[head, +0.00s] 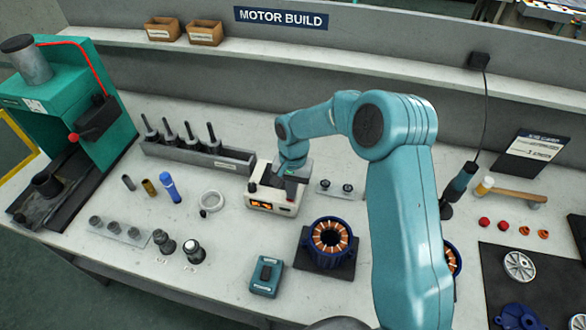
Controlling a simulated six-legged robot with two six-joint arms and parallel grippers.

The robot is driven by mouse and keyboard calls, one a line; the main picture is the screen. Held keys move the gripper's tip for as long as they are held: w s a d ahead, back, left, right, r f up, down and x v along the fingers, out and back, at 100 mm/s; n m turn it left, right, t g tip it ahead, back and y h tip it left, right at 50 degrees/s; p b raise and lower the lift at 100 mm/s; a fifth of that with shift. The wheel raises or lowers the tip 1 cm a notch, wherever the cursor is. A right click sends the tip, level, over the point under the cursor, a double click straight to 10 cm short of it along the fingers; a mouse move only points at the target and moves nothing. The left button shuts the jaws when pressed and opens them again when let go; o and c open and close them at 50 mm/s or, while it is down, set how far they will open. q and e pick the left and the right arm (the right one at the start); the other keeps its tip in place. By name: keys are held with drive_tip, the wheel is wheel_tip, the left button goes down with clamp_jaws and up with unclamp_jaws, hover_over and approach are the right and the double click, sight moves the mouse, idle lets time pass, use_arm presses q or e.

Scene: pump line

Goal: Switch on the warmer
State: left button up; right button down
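The warmer looks to be the small white box (272,208) with a dark top in the middle of the bench. Its front has a small panel with orange marks (261,205); the text is too small to read. My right gripper (283,180) is at the top of this box, pointing down. It hides part of the top, and I cannot tell whether it touches the box. Its fingers are too small and covered to show whether they are open or shut. My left gripper is not in view.
A grey rack with several black-handled tools (198,152) stands behind left. A copper-wound stator (330,237) sits on a dark mat at right, and a teal box (267,275) in front. A green press (75,95) stands far left. My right arm covers the bench's right-middle.

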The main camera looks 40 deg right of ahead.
drive_tip(key=r, duration=0.1)
drive_tip(key=r+p, duration=0.1)
drive_tip(key=r, duration=0.2)
drive_tip(key=shift+w+d+p, duration=0.25)
drive_tip(key=shift+w+p, duration=0.05)
drive_tip(key=shift+p, duration=0.1)
use_arm(q)
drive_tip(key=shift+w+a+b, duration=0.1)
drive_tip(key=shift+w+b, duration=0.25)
drive_tip(key=shift+b, duration=0.65)
use_arm(e)
wheel_tip(320, 180, up, 10)
drive_tip(key=d, duration=0.1)
drive_tip(key=shift+w, duration=0.4)
drive_tip(key=shift+w+f, duration=0.1)
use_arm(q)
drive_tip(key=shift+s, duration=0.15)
use_arm(e)
drive_tip(key=shift+s, duration=0.2)
